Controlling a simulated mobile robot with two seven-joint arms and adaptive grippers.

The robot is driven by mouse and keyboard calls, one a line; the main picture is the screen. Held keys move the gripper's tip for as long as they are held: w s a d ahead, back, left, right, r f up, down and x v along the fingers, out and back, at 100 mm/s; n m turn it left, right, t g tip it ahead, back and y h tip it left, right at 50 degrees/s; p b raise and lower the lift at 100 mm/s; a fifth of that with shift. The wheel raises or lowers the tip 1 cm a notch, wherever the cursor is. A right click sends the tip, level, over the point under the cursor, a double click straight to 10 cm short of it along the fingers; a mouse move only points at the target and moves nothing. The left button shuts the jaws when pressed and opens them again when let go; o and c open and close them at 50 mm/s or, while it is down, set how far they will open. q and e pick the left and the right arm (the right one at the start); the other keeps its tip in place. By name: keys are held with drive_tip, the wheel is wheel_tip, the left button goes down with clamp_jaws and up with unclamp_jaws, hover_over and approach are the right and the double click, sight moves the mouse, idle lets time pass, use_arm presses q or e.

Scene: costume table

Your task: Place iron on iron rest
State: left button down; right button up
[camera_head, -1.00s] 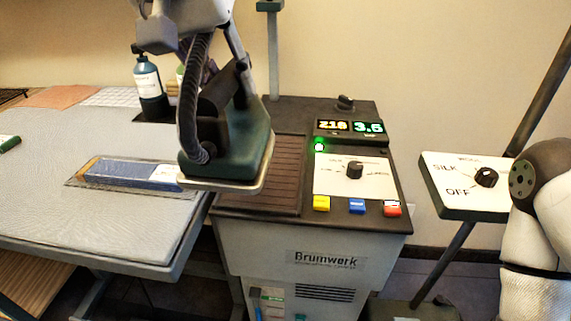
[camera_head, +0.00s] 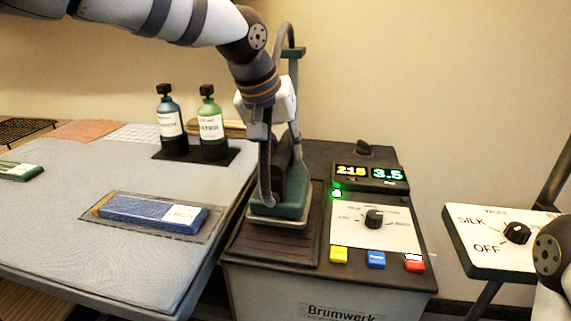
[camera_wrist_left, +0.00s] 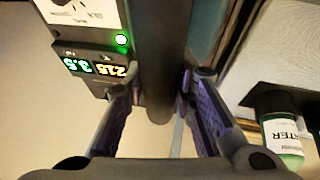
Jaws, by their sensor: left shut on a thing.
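The iron (camera_head: 281,205), with a dark green body and pale soleplate, is upright at the ribbed brown iron rest (camera_head: 262,247) on the machine top. I cannot tell whether its soleplate touches the rest or hovers just above it. My left gripper (camera_head: 268,135) comes down from above and is shut on the iron's handle. In the left wrist view the dark handle (camera_wrist_left: 160,60) runs between the two purple-padded fingers. The iron's body hides part of the rest. My right gripper is out of view; only part of my right arm shows at the right edge.
The machine's control panel (camera_head: 374,226) stands close right of the iron, with its display (camera_head: 370,173) behind. Blue (camera_head: 170,125) and green (camera_head: 211,125) bottles stand on a dark tray.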

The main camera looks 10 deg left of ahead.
use_arm(q)
drive_tip(key=shift+w+f, duration=0.1)
drive_tip(key=shift+f, duration=1.35)
drive_tip(key=shift+f, duration=0.1)
drive_tip(key=c, duration=1.3)
unclamp_jaws()
drive_tip(key=shift+f, duration=0.2)
drive_tip(key=shift+c, duration=0.2)
drive_tip(key=shift+r, duration=0.35)
drive_tip(key=p+v, duration=0.1)
drive_tip(key=v, duration=1)
drive_tip(key=shift+s+r, duration=0.25)
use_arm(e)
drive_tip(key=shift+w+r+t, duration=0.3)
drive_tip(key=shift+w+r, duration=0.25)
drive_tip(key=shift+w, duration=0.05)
